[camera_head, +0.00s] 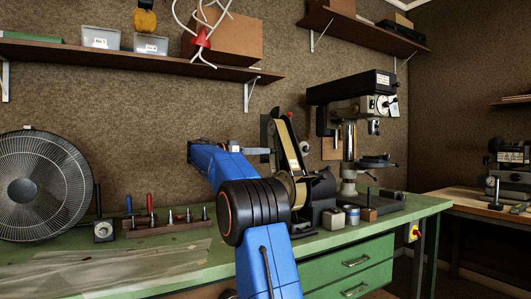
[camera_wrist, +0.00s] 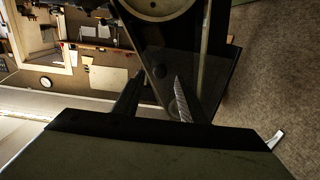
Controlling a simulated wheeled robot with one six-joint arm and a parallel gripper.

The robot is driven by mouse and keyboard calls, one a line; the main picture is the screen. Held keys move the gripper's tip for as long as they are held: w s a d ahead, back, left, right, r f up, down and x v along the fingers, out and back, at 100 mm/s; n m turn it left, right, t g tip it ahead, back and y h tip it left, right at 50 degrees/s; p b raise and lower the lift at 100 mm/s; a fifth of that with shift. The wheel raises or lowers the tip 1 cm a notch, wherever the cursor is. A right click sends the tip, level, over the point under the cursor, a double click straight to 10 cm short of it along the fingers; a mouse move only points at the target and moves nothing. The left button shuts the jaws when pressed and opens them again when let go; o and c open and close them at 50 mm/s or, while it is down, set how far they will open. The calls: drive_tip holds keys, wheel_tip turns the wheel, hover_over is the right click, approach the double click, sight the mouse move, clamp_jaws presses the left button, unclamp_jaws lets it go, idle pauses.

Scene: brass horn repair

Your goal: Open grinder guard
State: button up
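The grinder (camera_head: 289,150) is an upright belt machine with a tan belt and a dark body, standing on the green bench. My blue arm reaches up to it from the left, and my gripper (camera_head: 262,151) is small beside its left side. In the wrist view the two fingers of my gripper (camera_wrist: 155,92) are apart, pointing at a dark, flat panel of the grinder (camera_wrist: 215,70) with a pale round wheel above. I cannot tell whether the fingers touch it. No separate guard or handle can be made out clearly, so whether the guard is open is unclear.
A drill press (camera_head: 350,130) stands right of the grinder, with small containers (camera_head: 342,217) in front. A fan (camera_head: 40,185) and a tool rack (camera_head: 168,224) are on the left of the green bench (camera_head: 150,262). A shelf (camera_head: 130,57) hangs above.

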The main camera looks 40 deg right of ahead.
drive_tip(key=shift+x, duration=1.6)
clamp_jaws()
drive_tip(key=shift+w+a, duration=0.1)
